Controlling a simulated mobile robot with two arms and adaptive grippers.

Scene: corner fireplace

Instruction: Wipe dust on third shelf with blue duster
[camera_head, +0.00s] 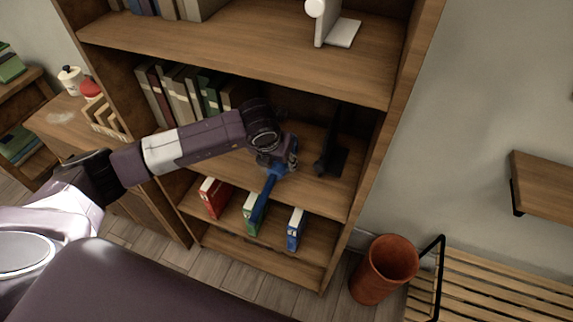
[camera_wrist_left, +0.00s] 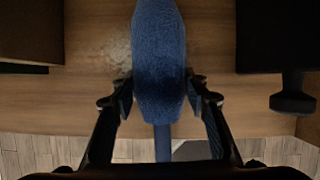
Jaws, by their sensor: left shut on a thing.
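The blue duster (camera_head: 262,200) is held in my left gripper (camera_head: 282,160); its long blue part slants down in front of the bookcase. The left wrist view shows the fuzzy blue duster (camera_wrist_left: 158,60) between the two fingers, with a thin blue handle below. My left gripper (camera_wrist_left: 159,92) is shut on it. The gripper is at the wooden shelf (camera_head: 310,188) that also bears the row of books. The left wrist view shows this shelf (camera_wrist_left: 95,100) under the duster, with a faint paler, speckled patch beside the duster. Whether the duster touches the wood cannot be told. My right gripper is not in view.
Books (camera_head: 185,92) stand left of my arm. A black object (camera_head: 332,155) stands right of the gripper on the same shelf. Red, green and blue boxes (camera_head: 296,228) stand on the shelf below. The upper shelf (camera_head: 240,52) overhangs. An orange bin (camera_head: 383,270) is on the floor.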

